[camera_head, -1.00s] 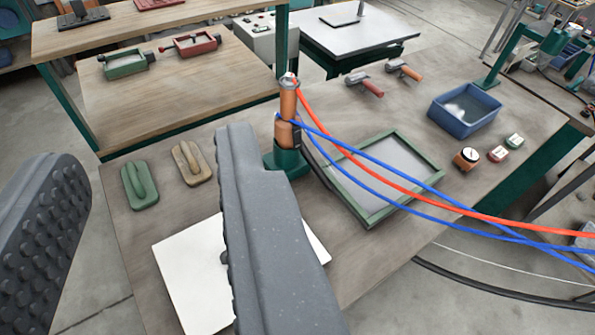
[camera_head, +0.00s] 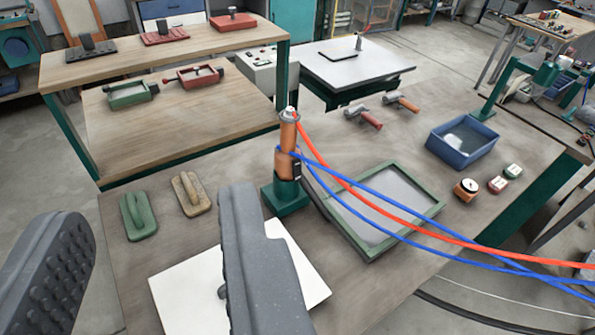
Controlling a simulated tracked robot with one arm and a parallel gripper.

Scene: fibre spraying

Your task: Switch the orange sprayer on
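The orange sprayer (camera_head: 287,150) stands upright in a dark green holder (camera_head: 286,196) near the middle of the wooden table. A red hose and blue hoses run from it to the right. A small dark part, possibly a switch, shows on its right side. My gripper (camera_head: 150,235) is open, with one dark finger at the lower left and the other at lower centre. Nothing is between the fingers. The right finger's tip is left of the sprayer's holder in the picture and appears apart from it.
A white board (camera_head: 185,290) lies below my gripper. Green (camera_head: 138,214) and tan (camera_head: 190,193) handled floats lie left. A green-framed tray (camera_head: 432,212) is right of the sprayer. A blue basin (camera_head: 435,143), small gauges or timers (camera_head: 467,189) and two handled tools (camera_head: 362,117) lie farther right.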

